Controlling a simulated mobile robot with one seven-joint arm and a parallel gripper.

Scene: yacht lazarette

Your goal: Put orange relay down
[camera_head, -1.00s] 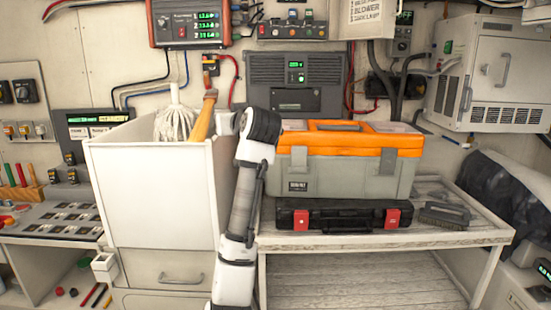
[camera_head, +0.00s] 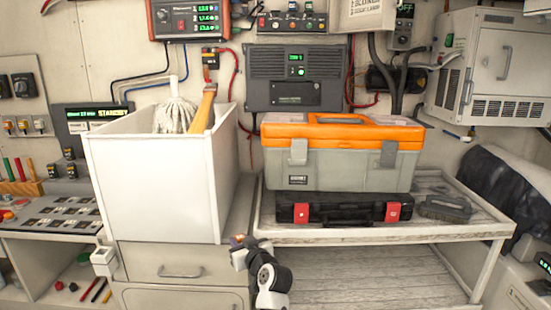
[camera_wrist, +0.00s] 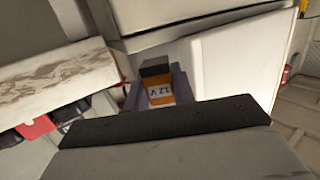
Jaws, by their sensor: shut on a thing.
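The orange relay (camera_wrist: 161,94), marked "12 V" and with a dark block at one end, sits between the fingers of my gripper (camera_wrist: 158,92) in the wrist view. In the head view my gripper (camera_head: 240,243) is low, in front of the white cabinet's drawers and beside the bench's left front corner. Only a tiny orange-brown spot of the relay shows at its tip there. My gripper is shut on the relay. The relay appears to be held in the air, and its underside is hidden.
A white bin (camera_head: 160,195) with a mop and wooden handle stands left. An orange and grey toolbox (camera_head: 340,165) sits on a black case (camera_head: 345,214) on the bench (camera_head: 480,232). A slotted panel (camera_head: 60,218) lies far left. The lower bench shelf (camera_head: 370,270) looks clear.

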